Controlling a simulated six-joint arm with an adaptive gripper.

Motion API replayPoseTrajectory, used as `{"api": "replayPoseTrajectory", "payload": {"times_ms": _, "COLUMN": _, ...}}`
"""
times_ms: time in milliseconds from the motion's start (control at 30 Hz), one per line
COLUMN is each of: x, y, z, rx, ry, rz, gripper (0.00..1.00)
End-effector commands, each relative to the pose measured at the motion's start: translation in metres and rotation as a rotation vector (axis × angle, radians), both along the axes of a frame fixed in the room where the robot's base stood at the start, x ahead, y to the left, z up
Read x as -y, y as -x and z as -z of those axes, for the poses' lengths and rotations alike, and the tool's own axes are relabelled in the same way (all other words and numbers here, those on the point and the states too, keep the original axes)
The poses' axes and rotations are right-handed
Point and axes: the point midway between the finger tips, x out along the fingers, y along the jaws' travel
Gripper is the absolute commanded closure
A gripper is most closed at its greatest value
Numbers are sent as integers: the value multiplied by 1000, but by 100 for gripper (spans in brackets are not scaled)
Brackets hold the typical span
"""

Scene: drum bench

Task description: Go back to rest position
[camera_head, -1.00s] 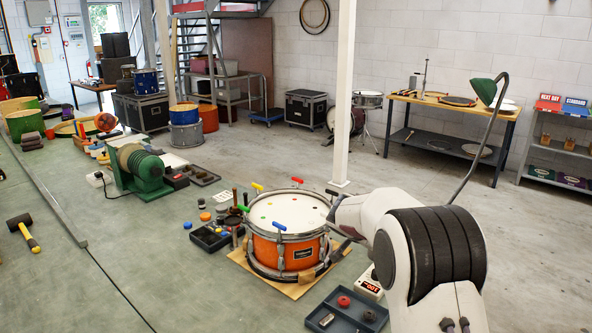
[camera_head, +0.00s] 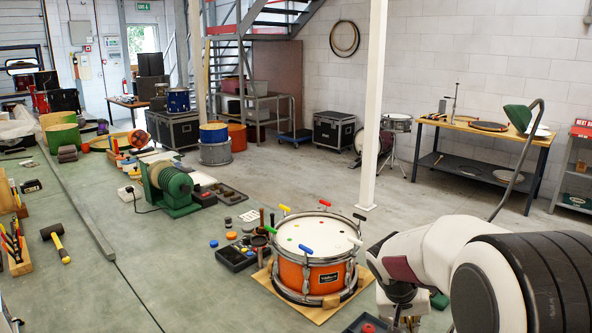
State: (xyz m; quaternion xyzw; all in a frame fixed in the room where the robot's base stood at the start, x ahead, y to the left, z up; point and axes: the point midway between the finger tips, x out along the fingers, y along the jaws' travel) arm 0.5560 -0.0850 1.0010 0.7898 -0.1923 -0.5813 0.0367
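An orange snare drum (camera_head: 290,275) with a white head stands on a brown board (camera_head: 268,284) on the green bench. Several coloured T-handled keys stand around its rim, among them a blue key (camera_head: 306,249), a red key (camera_head: 325,203) and a yellow key (camera_head: 285,208). Coloured dots mark the head. My white arm fills the lower right. The dark part of my gripper (camera_head: 399,293) hangs below the arm's end, to the right of the drum and apart from it. Its fingers are too hidden and dark to read, and I see nothing clearly held.
A black tray (camera_head: 238,262) with small parts lies left of the drum. A dark tray with a red ring (camera_head: 367,328) is cut off at the bottom edge. A green spool machine (camera_head: 172,186) and a mallet (camera_head: 55,242) are further left. A white post (camera_head: 375,110) rises behind the bench.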

Motion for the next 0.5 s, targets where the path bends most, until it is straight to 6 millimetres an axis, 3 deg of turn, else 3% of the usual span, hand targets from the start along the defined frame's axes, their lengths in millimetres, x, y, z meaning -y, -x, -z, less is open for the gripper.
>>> {"api": "replayPoseTrajectory", "payload": {"times_ms": 500, "x": -28, "y": 112, "z": -41, "rx": -97, "ry": -88, "rz": -147, "gripper": 100}}
